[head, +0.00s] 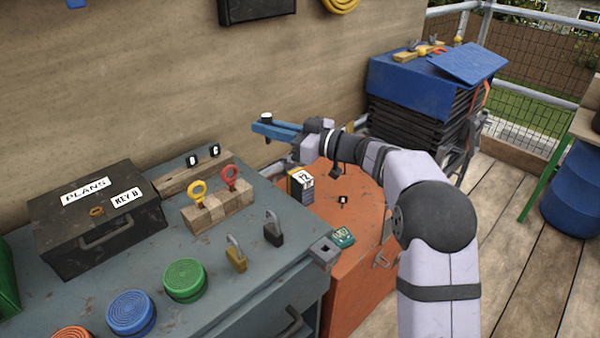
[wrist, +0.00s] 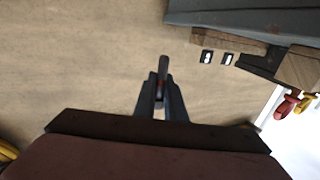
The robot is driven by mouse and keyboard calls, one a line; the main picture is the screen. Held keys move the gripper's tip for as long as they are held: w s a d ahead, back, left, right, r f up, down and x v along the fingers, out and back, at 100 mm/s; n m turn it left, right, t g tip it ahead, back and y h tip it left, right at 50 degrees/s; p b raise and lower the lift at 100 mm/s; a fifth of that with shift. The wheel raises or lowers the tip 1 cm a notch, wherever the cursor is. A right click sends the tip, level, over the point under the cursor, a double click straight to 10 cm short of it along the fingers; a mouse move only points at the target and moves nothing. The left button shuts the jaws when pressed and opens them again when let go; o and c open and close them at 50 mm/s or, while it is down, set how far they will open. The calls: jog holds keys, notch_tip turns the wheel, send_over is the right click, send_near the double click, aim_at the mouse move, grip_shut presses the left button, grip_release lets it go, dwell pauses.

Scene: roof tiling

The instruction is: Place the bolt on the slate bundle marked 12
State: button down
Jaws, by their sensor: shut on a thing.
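My gripper (head: 268,128) reaches left above the orange cabinet (head: 340,222), beside the wall. Its blue fingers are shut on a small dark piece with a pale top, likely the bolt (head: 266,117). In the wrist view the bolt (wrist: 163,68) looks like a dark rod with a reddish mark, sticking up between the fingertips of my gripper (wrist: 160,92). The bundle marked 12 (head: 302,180) stands on the orange cabinet, below and a little right of the fingertips, with a white label and a yellow side. The held piece is well clear of it.
Left is a grey workbench (head: 110,262) with a black PLANS box (head: 95,215), padlocks, round colored tins and a block with yellow and red rings (head: 215,205). A small tag (head: 343,200) and a green gadget (head: 343,237) lie right of the bundle. A stacked blue-topped pile (head: 415,85) stands behind.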

aim_at(300, 174)
jog(key=w+d+f+m+t+h, duration=0.6)
jog(key=w+d+t, duration=0.1)
jog(key=w+d, duration=0.1)
jog(key=shift+a+f+b, duration=0.15)
jog(key=shift+f+b, duration=0.35)
jog(key=shift+f, duration=1.85)
jog(key=shift+a+f+b, duration=0.1)
jog(key=shift+f+b, duration=0.35)
jog(key=shift+f, duration=1.9)
jog(key=shift+f, duration=0.25)
jog(key=c, duration=1.8)
grip_release()
jog(key=shift+r, duration=0.15)
